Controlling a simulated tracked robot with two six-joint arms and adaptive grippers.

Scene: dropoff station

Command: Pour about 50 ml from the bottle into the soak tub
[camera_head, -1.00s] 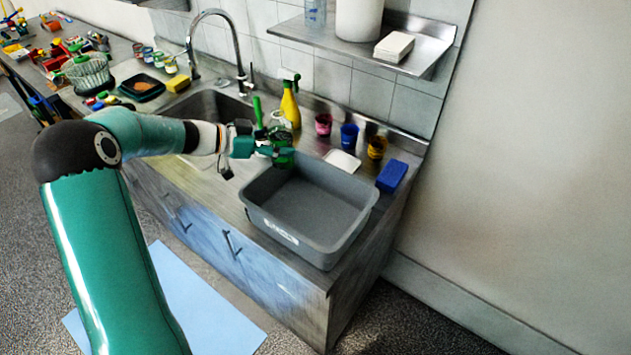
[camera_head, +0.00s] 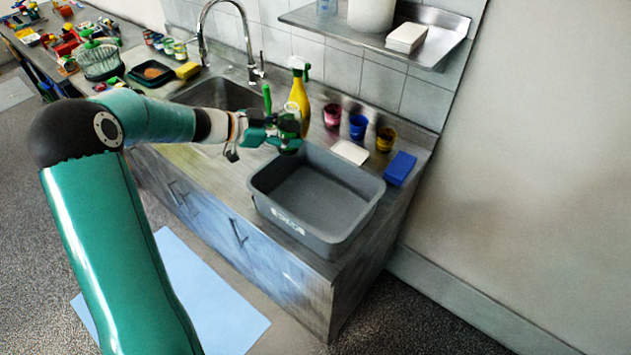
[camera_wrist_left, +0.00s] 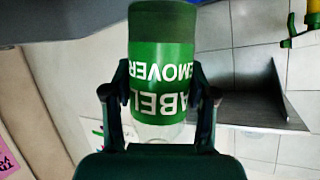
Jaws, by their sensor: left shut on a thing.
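My left gripper (camera_head: 284,133) is shut on the bottle (camera_head: 291,145) near the back left corner of the soak tub (camera_head: 312,233). In the left wrist view the bottle (camera_wrist_left: 163,62) has a green label reading "LABEL REMOVER", upside down in that picture, a dark green end at the top and a clear part at the bottom. The gripper's fingers (camera_wrist_left: 160,85) press on both its sides. The bottle looks roughly upright in the head view, partly hidden by the fingers. The tub is a grey, open rectangular basin on the counter; its visible floor looks empty. My right gripper is not in view.
A yellow spray bottle (camera_head: 299,98) stands just behind the gripper. Pink (camera_head: 332,115), blue (camera_head: 357,126) and amber (camera_head: 384,138) cups, a white slab (camera_head: 350,152) and a blue block (camera_head: 400,168) lie behind the tub. A metal shelf (camera_head: 440,58) overhangs the back.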

